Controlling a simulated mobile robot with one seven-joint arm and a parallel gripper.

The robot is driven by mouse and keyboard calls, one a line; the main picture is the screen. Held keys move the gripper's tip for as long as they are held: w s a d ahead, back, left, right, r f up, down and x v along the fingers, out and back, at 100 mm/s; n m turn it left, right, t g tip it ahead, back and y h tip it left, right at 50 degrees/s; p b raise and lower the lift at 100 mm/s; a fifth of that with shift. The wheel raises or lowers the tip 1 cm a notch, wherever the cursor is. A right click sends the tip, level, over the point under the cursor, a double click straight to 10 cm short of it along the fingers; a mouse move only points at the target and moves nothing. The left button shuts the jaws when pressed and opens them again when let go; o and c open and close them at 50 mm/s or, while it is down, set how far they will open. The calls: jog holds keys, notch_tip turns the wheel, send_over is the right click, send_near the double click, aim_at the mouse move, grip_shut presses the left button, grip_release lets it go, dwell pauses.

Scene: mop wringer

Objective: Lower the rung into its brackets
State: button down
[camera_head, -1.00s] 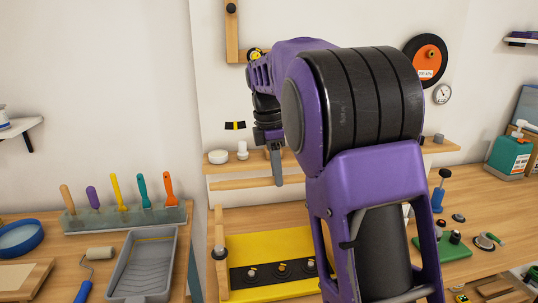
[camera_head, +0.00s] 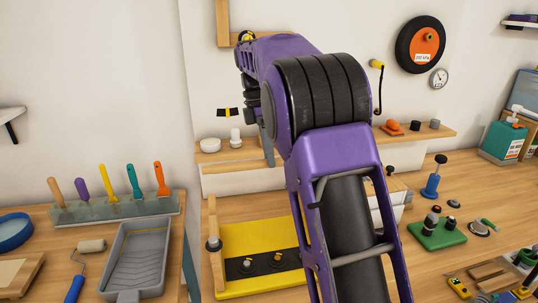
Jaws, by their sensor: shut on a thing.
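The rung (camera_head: 230,184) is a pale wooden bar, held roughly level in front of the wall, below the shelf. My gripper (camera_head: 269,160) is small and partly hidden by my purple arm; it is shut on the rung near the right of its visible part. The rung's right end is hidden behind my arm. Its left end shows just above the top of a wooden upright (camera_head: 213,225) at the left of the yellow panel (camera_head: 255,238). The brackets cannot be clearly made out; whether the rung touches any support cannot be told.
The wall shelf (camera_head: 225,155) carries white pieces and, further right, an orange one (camera_head: 395,125). A grey paint tray (camera_head: 137,255) and a tool rack (camera_head: 120,207) stand left. A green block (camera_head: 440,235) and other tools crowd the right bench.

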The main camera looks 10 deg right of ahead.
jog(key=w+a+b+x, duration=0.1)
jog(key=b+x, duration=0.2)
jog(key=x, duration=0.6)
jog(key=shift+w+f+b, duration=0.35)
jog(key=shift+b, duration=0.05)
jog(key=shift+f, duration=0.25)
dwell(0.4)
jog(key=shift+w+b+x, duration=0.15)
jog(key=shift+b+x, duration=0.15)
jog(key=shift+x, duration=0.45)
jog(key=shift+w+b+x, duration=0.15)
jog(key=shift+b+x, duration=0.1)
jog(key=shift+x, duration=0.5)
jog(key=shift+a+f, duration=0.15)
jog(key=shift+a, duration=0.05)
jog(key=c, duration=0.6)
grip_release()
jog(key=p+v, duration=0.5)
jog(key=v, duration=1.2)
jog(key=shift+r, duration=0.2)
jog(key=shift+w, duration=0.1)
